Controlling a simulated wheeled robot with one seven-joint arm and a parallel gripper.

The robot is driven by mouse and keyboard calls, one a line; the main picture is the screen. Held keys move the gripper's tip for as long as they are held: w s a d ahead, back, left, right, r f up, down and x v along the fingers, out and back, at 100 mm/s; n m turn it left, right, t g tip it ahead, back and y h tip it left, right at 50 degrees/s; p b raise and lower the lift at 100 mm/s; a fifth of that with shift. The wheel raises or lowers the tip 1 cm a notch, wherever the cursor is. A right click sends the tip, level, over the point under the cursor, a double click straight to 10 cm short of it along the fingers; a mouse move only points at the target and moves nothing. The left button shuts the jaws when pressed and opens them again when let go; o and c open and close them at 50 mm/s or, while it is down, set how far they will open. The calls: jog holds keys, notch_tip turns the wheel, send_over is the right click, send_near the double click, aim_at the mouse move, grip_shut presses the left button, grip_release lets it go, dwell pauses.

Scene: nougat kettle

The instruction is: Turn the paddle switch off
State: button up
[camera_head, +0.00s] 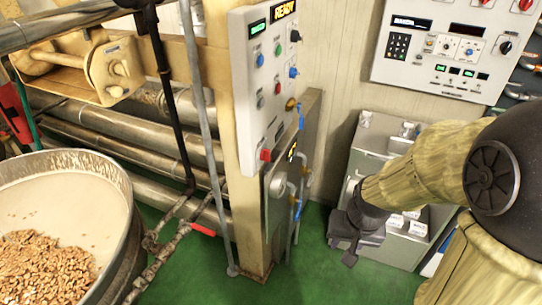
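My gripper (350,240) is low, right of the post, in front of a grey cabinet, apart from the box. It is dark and small; its finger opening cannot be made out. No held thing shows.
A large metal kettle (125,215) with pale nougat and nuts stands at lower left. Metal pipes (130,145) run behind it. A second control panel (445,45) hangs at upper right. The grey cabinet (365,140) stands behind my arm. Green floor (320,275) is clear at bottom centre.

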aim_at(266, 155)
jog(key=w+a+f+m+g+y+b, duration=0.1)
jog(key=w+a+f+m+y+b, duration=0.15)
jog(key=w+m, duration=0.2)
jog(key=w+a+f+m+y+b, duration=0.1)
jog(key=w+a+f+m+y, duration=0.2)
jog(key=w, duration=0.3)
jog(key=w+a+f+m+g+y+b, duration=0.1)
jog(key=w+a+f+m+y+b, duration=0.15)
jog(key=w, duration=0.25)
jog(key=w+d+r+m+t+y+b, duration=0.1)
jog(key=w+d+r+m+t+y, duration=0.1)
jog(key=w, duration=0.5)
jog(key=w+d+r+m+t+y+b, duration=0.2)
jog(key=w+d+m+t+y, duration=0.1)
jog(key=w+m+y, duration=0.3)
jog(key=shift+w+r+m+t, duration=0.15)
jog(key=shift+w+m+t, duration=0.45)
jog(key=shift+m, duration=0.5)
jog(key=p+x, duration=0.1)
jog(key=x, duration=1.6)
jog(key=shift+a+r, duration=0.2)
jog(key=shift+a, duration=0.05)
